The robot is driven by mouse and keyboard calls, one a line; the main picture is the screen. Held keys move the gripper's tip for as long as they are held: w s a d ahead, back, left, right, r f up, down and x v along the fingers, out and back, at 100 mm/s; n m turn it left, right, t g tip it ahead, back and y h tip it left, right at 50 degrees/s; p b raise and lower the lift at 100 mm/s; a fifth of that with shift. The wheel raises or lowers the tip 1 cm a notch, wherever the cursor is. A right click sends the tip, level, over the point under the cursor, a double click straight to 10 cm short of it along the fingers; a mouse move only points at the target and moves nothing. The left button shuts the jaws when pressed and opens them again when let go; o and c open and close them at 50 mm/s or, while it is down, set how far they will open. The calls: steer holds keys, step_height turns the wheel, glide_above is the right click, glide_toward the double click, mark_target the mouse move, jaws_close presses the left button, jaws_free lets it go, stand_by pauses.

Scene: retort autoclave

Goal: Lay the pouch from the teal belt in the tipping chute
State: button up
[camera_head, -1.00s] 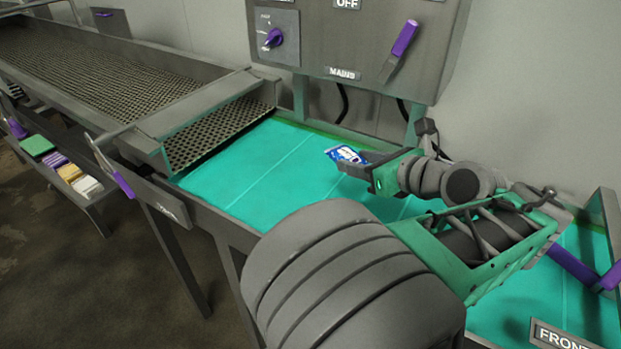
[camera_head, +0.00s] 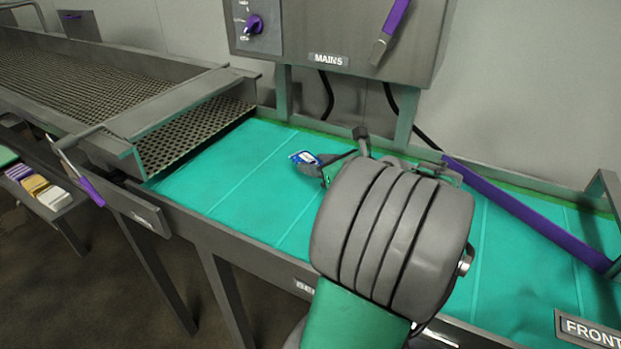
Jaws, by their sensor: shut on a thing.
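A small blue and white pouch (camera_head: 304,158) shows over the teal belt (camera_head: 230,180), just left of my arm's wrist. My gripper (camera_head: 312,166) is shut on the pouch, with its fingers reaching left. My own large grey arm link hides most of the gripper and the belt behind it. I cannot tell how high the pouch is above the belt. The tipping chute is not clearly identifiable; a perforated metal trough (camera_head: 190,138) stands at the left end of the belt.
A grey mains box (camera_head: 335,40) with a purple-handled lever stands behind the belt. A purple bar (camera_head: 530,218) slants across the belt at the right. A shelf with coloured blocks (camera_head: 38,188) is at the left. The belt's left part is clear.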

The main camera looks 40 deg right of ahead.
mark_target(313, 185)
steer(key=f, duration=0.1)
steer(key=w+f, duration=0.1)
steer(key=f, duration=0.1)
steer(key=w+f, duration=0.1)
steer(key=f, duration=0.1)
steer(key=shift+d+f, duration=0.25)
steer(key=shift+d, duration=0.15)
steer(key=o, duration=1.4)
steer(key=shift+f, duration=0.1)
